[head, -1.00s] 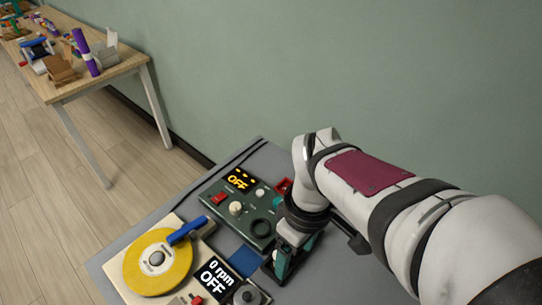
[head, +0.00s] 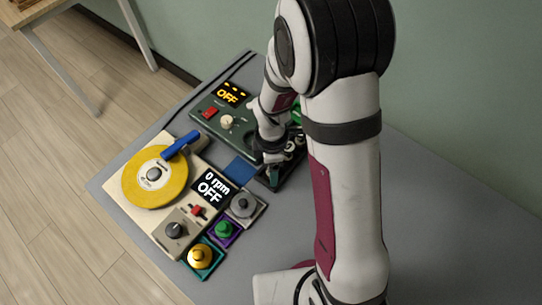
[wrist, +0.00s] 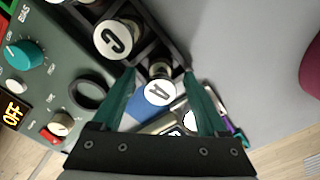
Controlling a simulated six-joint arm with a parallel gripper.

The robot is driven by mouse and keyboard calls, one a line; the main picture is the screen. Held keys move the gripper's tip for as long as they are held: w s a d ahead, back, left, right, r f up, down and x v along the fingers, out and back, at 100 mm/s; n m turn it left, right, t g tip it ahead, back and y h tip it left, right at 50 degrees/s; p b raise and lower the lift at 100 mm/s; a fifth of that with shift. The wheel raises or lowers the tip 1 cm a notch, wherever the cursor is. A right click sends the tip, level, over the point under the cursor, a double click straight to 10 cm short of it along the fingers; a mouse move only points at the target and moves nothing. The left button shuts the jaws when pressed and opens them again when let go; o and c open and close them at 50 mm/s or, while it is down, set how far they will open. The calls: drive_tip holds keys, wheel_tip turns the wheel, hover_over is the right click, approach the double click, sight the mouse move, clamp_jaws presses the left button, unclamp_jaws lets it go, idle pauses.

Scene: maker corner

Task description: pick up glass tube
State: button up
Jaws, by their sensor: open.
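In the wrist view, a glass tube with a white round cap marked "A" (wrist: 160,91) stands in a black divided rack (wrist: 158,44). A second tube with a cap marked "G" (wrist: 115,38) stands in the rack beside it. My gripper (wrist: 159,78) is open, with one green finger on each side of the "A" tube. I cannot tell whether the fingers touch it. In the head view my gripper (head: 271,172) is low over the front of the rack, and my arm hides much of the rack and tubes.
A dark green panel (head: 208,122) reading "OFF" is left of the rack. A cream machine with a yellow disc (head: 140,188) stands in front of it. Several coloured trays with knobs, including a yellow knob (head: 200,256), are nearby. The grey tabletop (head: 440,210) is clear at right.

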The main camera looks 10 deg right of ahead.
drive_tip(key=shift+f, duration=0.25)
clamp_jaws()
drive_tip(key=shift+r, duration=0.1)
